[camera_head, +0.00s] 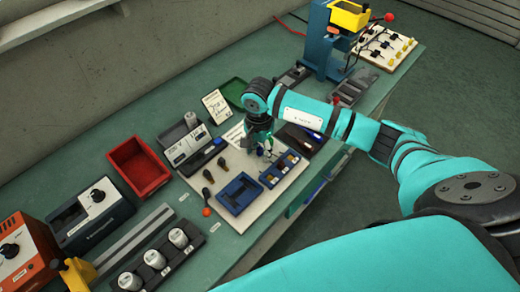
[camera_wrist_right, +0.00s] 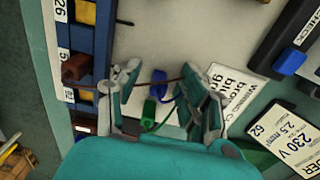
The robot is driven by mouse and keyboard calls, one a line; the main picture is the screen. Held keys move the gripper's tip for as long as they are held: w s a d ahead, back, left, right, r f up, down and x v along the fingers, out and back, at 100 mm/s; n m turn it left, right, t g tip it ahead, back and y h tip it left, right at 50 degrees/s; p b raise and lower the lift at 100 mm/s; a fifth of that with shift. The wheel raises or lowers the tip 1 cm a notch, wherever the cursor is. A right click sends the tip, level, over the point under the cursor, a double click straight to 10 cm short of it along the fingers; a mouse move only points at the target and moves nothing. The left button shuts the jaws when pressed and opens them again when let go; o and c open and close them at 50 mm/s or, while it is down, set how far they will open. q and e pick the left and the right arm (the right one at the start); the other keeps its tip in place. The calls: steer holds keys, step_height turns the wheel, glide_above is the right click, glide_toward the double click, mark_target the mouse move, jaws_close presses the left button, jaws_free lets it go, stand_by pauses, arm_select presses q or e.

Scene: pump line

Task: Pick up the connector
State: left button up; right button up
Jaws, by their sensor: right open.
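My right gripper (camera_head: 264,153) is open and points down over the pale board. In the right wrist view its two fingers (camera_wrist_right: 160,76) stand apart on either side of a small blue piece (camera_wrist_right: 160,84) and a green piece (camera_wrist_right: 149,112). A thin brown wire crosses between the fingers, and its brown end piece (camera_wrist_right: 76,67) lies at the edge of a blue tray. I cannot tell which of these pieces is the connector, or whether a finger touches any. My left gripper is not in view.
The blue slotted tray (camera_head: 279,169) and a blue fixture (camera_head: 239,193) sit close by on the pale board (camera_head: 243,221). Brown parts (camera_head: 222,163) lie to the left. A red bin (camera_head: 137,168), a green tray (camera_head: 232,92) and a blue press (camera_head: 326,45) stand farther off.

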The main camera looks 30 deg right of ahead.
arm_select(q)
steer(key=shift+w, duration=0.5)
arm_select(e)
jaws_close()
